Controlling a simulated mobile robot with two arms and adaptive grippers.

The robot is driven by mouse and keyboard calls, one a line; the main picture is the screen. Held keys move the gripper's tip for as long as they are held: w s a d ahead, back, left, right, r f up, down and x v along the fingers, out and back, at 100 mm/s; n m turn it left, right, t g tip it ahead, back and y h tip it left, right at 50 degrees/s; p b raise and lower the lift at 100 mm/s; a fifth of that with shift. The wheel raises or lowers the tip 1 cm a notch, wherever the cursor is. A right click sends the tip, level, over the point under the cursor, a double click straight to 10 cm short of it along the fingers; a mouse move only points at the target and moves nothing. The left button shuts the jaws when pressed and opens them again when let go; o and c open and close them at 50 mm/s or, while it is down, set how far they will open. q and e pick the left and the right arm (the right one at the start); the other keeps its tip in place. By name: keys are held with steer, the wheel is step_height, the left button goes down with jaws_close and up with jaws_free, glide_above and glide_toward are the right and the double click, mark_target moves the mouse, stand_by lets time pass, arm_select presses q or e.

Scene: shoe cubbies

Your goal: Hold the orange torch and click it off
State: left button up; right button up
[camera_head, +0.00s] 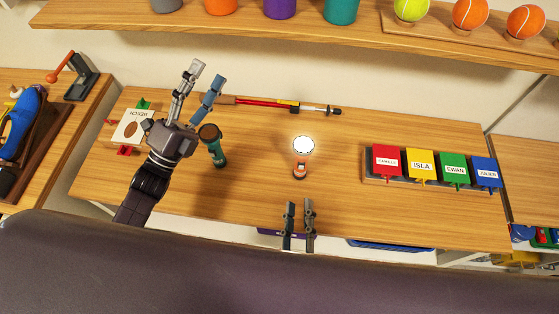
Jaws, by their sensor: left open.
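The orange torch (300,171) is near the middle of the table, seemingly upright. A bright white disc (303,145) shows at its upper end, so it looks lit. My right gripper (300,204) is in front of the torch, nearer the table's front edge, its fingers apart with wood visible between them. It does not touch the torch. My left gripper (207,78) is to the left, its fingers open and pointing to the back of the table, with nothing visible between them. It is well away from the orange torch.
A teal torch (217,151) with a dark lens stands close beside my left gripper. A red rod (262,102) lies along the back. Coloured name tags (421,163) sit in a rack at right. A white card (133,127) is at left. A shelf (300,36) overhangs the back.

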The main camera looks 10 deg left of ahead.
arm_select(q)
steer(key=d+n+g+h, duration=0.2)
steer(key=d+n+h, duration=0.25)
steer(key=d, duration=0.85)
steer(key=n+g+y, duration=0.4)
steer(key=n+g, duration=0.2)
steer(key=n, duration=0.5)
glide_toward(296, 152)
steer(key=x, duration=0.5)
steer(key=shift+w, duration=0.15)
steer(key=shift+n, duration=0.25)
steer(key=x, duration=0.7)
steer(key=shift+w+d, duration=0.2)
steer(key=shift+w, duration=0.05)
steer(key=c, duration=1.2)
steer(key=shift+c, duration=0.8)
arm_select(e)
steer(key=shift+c, duration=0.6)
jaws_close()
